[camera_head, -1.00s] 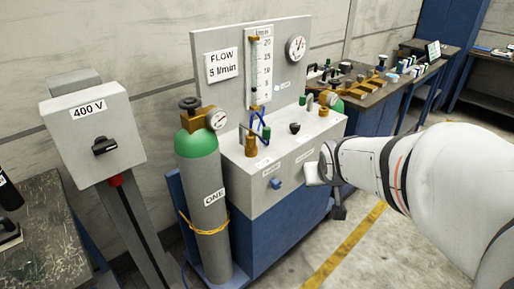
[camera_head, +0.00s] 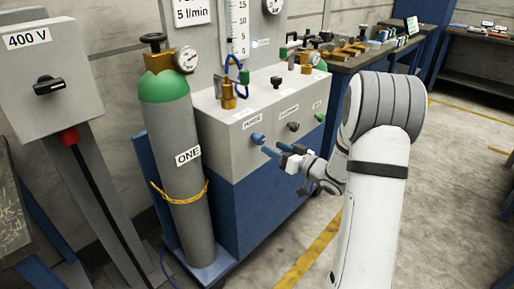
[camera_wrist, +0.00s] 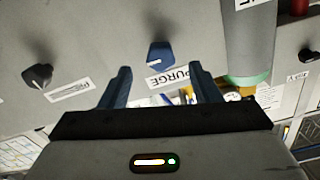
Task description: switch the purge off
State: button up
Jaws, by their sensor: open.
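The purge knob (camera_head: 257,138) is blue and sits on the front face of the grey cabinet (camera_head: 222,150), under a white label. In the wrist view the blue knob (camera_wrist: 160,54) lies centred beyond my fingers, with a white pointer line and the PURGE label (camera_wrist: 174,77) beside it. My gripper (camera_head: 276,149) is in front of the panel, close to the blue knob and just right of it in the head view. In the wrist view my gripper (camera_wrist: 160,69) is open, its two blue fingers on either side of the label, with nothing between them.
A black knob (camera_head: 293,126) and a green knob (camera_head: 320,117) share the panel. A green-topped gas cylinder (camera_head: 180,150) stands left of the cabinet. A 400 V switch box (camera_head: 45,85) is at far left. The floor (camera_head: 440,220) at right is clear.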

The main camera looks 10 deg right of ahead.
aim_at(262, 142)
jog(key=x, duration=0.7)
jog(key=shift+a+b, duration=0.1)
jog(key=shift+b, duration=0.3)
jog(key=shift+c, duration=0.4)
